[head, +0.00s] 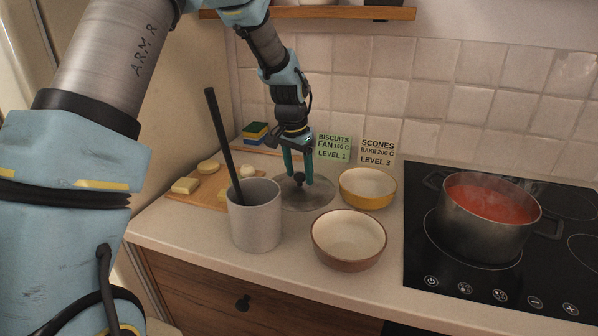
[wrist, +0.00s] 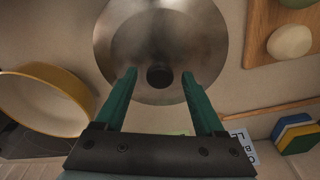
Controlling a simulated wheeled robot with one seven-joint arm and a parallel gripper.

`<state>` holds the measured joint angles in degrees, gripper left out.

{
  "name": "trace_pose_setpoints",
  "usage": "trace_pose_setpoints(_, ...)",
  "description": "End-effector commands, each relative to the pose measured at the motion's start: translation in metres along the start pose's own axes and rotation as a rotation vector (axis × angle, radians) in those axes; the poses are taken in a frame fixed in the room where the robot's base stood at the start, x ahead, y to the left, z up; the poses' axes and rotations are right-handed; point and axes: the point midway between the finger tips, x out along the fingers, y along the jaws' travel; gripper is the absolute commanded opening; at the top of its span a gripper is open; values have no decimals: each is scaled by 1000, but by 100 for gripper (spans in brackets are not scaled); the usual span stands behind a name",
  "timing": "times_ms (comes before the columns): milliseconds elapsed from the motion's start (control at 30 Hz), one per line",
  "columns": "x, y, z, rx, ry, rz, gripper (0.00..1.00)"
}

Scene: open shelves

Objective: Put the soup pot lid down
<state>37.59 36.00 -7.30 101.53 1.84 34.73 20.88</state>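The soup pot lid (head: 307,199) is a round grey metal disc with a dark knob (wrist: 160,77). It appears to lie flat on the counter, between the grey utensil cup (head: 256,216) and the yellow bowl (head: 368,190). The cup hides part of its left edge. My gripper (head: 298,179) is above the lid, pointing down. In the wrist view, its green fingers are apart, one on each side of the knob, with a visible gap at both sides. The soup pot (head: 487,228) stands uncovered on the hob, with red soup inside.
A tall dark-handled utensil (head: 222,142) rises from the cup, left of my gripper. A brown-rimmed bowl (head: 348,242) stands in front. A wooden board (head: 181,200) with food pieces, sponges (head: 256,132) and two label cards (head: 334,147) are nearby. A shelf (head: 330,13) hangs above.

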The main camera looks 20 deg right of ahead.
Motion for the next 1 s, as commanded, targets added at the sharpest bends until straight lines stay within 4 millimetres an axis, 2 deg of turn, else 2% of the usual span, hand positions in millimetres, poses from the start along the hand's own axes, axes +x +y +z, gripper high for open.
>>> trace_pose_setpoints(167,-1,0,0,0,0,0,71)
trace_pose_setpoints(333,-12,-1,-2,0,5,-2,71)
trace_pose_setpoints(733,-91,0,-1,1,5,-2,71)
trace_pose_setpoints(900,-114,-1,-1,0,3,-1,71)
trace_pose_setpoints(1000,-120,0,-1,0,2,0,71)
